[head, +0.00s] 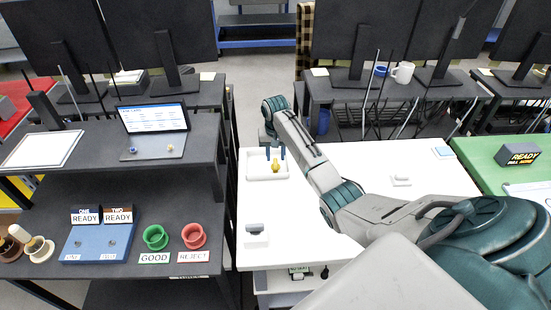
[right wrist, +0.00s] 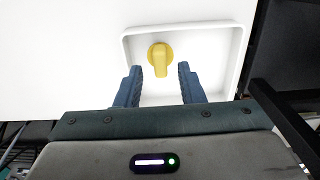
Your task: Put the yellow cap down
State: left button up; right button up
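The yellow cap (head: 275,166) lies in a shallow white tray (head: 256,170) on the white table, left of my right arm. It also shows in the right wrist view (right wrist: 160,57), with its narrow part pointing toward my gripper. My right gripper (head: 275,152) is over the tray, at its far side. In the right wrist view its two blue fingers (right wrist: 160,76) are spread, with a clear gap on each side of the cap's narrow part. The fingers hold nothing. My left gripper is not in view.
The white table (head: 320,240) has a small grey-topped block (head: 256,232) near its left edge and a small white part (head: 400,180) at right. A dark shelf with a laptop (head: 155,130) and green and red cups stands left. A green table (head: 500,178) is right.

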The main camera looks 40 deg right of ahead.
aim_at(275, 160)
notch_tip(275, 160, up, 10)
jog(key=b, duration=0.1)
jog(key=shift+r, duration=0.1)
